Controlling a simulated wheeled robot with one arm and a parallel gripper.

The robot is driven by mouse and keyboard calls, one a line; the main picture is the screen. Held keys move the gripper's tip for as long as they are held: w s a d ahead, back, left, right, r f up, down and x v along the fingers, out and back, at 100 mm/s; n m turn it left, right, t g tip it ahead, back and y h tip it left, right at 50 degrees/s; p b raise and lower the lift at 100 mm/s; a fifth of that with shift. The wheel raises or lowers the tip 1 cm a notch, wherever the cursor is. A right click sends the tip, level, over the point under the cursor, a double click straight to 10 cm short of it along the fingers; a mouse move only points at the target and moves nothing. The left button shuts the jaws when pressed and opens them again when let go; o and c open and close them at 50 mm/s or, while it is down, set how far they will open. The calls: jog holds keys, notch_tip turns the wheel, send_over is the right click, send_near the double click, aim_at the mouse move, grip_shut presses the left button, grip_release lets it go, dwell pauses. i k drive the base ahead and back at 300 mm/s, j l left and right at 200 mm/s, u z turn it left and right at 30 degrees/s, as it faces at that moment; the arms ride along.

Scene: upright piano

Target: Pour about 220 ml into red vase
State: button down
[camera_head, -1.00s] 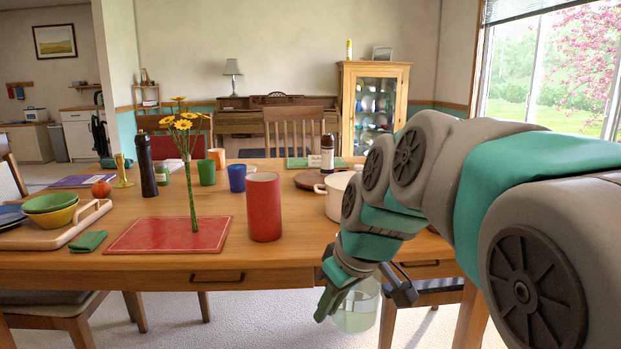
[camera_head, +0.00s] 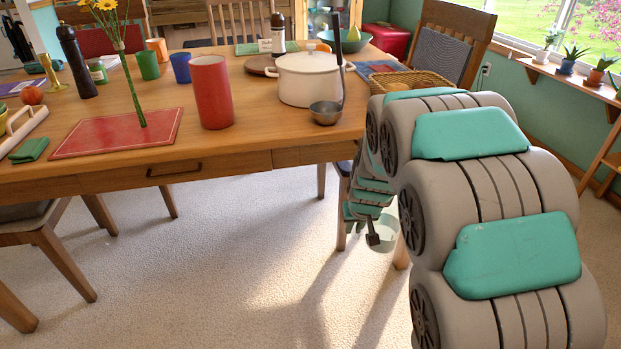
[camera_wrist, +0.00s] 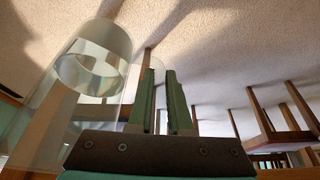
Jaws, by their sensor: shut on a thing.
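The red vase (camera_head: 211,94), a plain upright cylinder, stands on the wooden table just right of the red placemat. My gripper (camera_head: 371,234) is low, in front of and below the table edge, partly hidden by my arm. It holds a clear jug (camera_head: 385,236), of which only a part shows beside my arm. In the wrist view the jug (camera_wrist: 98,68) is large on the left, with a clear liquid surface inside. The green fingers of my gripper (camera_wrist: 161,98) stand around what looks like its clear handle; the exact contact is unclear.
A white pot (camera_head: 308,80) and a ladle (camera_head: 326,112) are right of the vase. Yellow flowers on a tall stem (camera_head: 131,80) rise from the red placemat (camera_head: 95,137) to its left. A wicker basket (camera_head: 412,80) is near my arm. Carpet (camera_head: 230,230) is open before the table.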

aim_at(208, 74)
jog(key=l+u, duration=0.7)
jog(key=l, duration=0.2)
jog(key=l+u, duration=0.4)
